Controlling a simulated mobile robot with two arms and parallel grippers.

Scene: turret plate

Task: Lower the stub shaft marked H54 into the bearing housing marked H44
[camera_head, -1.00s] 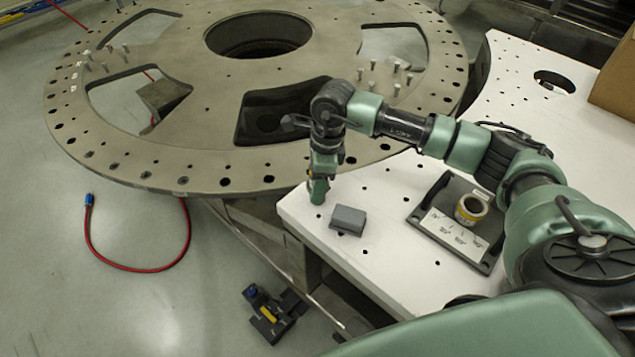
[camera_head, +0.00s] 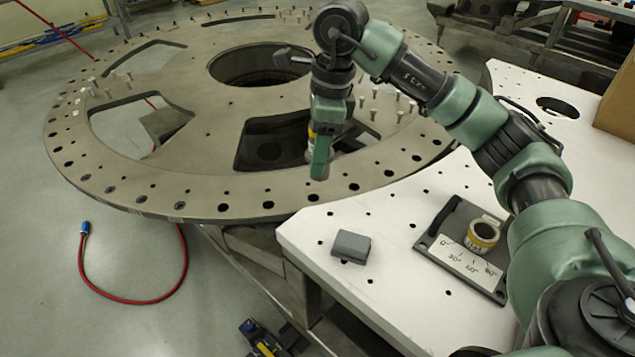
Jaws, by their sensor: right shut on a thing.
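My right gripper (camera_head: 320,165) is over the near rim of the turret plate (camera_head: 203,196), pointing down. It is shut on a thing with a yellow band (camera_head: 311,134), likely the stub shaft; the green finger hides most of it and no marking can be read. A short hollow cylinder with a yellow band (camera_head: 482,236), likely the bearing housing, stands upright on a dark fixture with an angle scale (camera_head: 470,262), on the white table. Its marking is too small to read. The held thing is well to the left of this cylinder. My left gripper is not in view.
A grey block (camera_head: 351,246) lies on the white table (camera_head: 400,290) near its left corner. Several pegs (camera_head: 373,114) stand up from the plate close to the gripper. A cardboard box (camera_head: 616,105) is at the far right. A red hose (camera_head: 130,298) lies on the floor.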

